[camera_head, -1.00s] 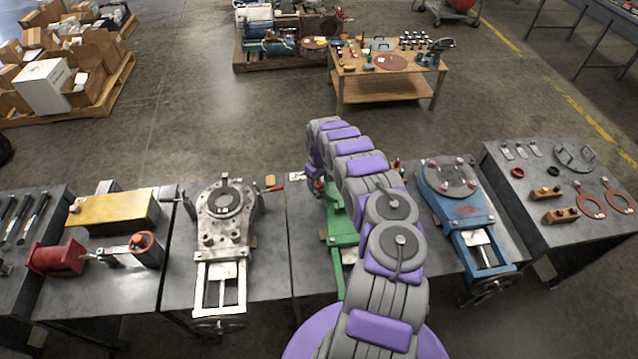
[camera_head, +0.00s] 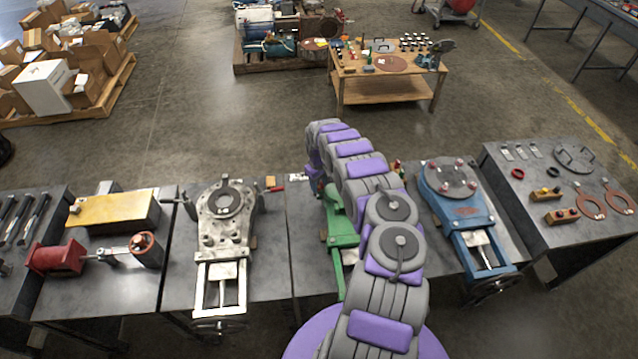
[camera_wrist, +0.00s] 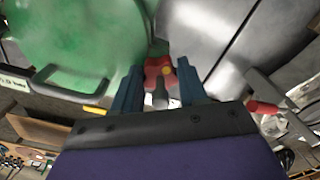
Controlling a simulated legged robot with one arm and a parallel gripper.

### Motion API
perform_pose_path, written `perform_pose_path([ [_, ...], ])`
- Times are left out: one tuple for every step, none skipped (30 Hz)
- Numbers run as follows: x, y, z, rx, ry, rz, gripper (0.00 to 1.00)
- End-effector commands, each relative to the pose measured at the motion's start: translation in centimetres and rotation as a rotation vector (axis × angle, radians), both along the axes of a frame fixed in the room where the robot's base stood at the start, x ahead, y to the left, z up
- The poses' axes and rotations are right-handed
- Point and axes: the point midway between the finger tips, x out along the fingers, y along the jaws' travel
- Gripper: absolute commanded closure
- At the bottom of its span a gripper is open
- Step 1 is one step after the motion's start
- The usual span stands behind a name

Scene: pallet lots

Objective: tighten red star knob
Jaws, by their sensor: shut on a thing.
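The red star knob (camera_wrist: 153,69) shows at the centre of the wrist view, next to the green machine body. My gripper (camera_wrist: 159,80) has its two dark blue fingers on either side of the knob and is shut on it. A grey shaft-like part lies in front of the knob and hides some of it. The green machine (camera_head: 343,238) stands on the bench in the head view, and its round green body (camera_wrist: 70,40) fills the upper left of the wrist view. My arm hides the knob and gripper in the head view.
A bare-metal machine (camera_head: 222,235) stands left of the green one and a blue machine (camera_head: 466,215) stands right. A black handle (camera_wrist: 70,82) and a red-gripped lever (camera_wrist: 264,107) flank the gripper. A wooden table (camera_head: 388,77) stands beyond open floor.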

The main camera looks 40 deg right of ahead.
Motion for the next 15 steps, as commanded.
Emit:
perform_pose_path([
  [-0.02,-0.11,0.01,-0.002,0.000,-0.003,0.88],
  [-0.02,-0.09,0.02,-0.001,0.000,-0.005,0.88],
  [-0.01,-0.07,0.04,-0.002,0.000,-0.013,0.88],
  [-0.02,-0.04,0.04,-0.001,0.001,-0.021,0.88],
  [-0.02,-0.01,0.04,-0.001,0.002,-0.031,0.88],
  [-0.02,0.08,0.05,0.000,0.003,-0.047,0.88],
  [-0.07,0.04,0.06,0.000,0.005,-0.065,0.88],
  [-0.06,0.11,0.07,0.000,0.005,-0.082,0.88],
  [-0.05,0.11,0.09,0.000,0.005,-0.107,0.88],
  [-0.01,0.09,0.12,0.000,0.004,-0.127,0.88],
  [0.02,0.08,0.13,-0.001,0.003,-0.145,0.88],
  [0.07,0.06,0.14,-0.002,0.001,-0.172,0.88],
  [0.08,0.01,0.16,-0.002,0.000,-0.191,0.88],
  [0.12,0.07,0.16,-0.003,-0.001,-0.211,0.88],
  [0.09,0.03,0.15,-0.003,-0.001,-0.238,0.88],
])
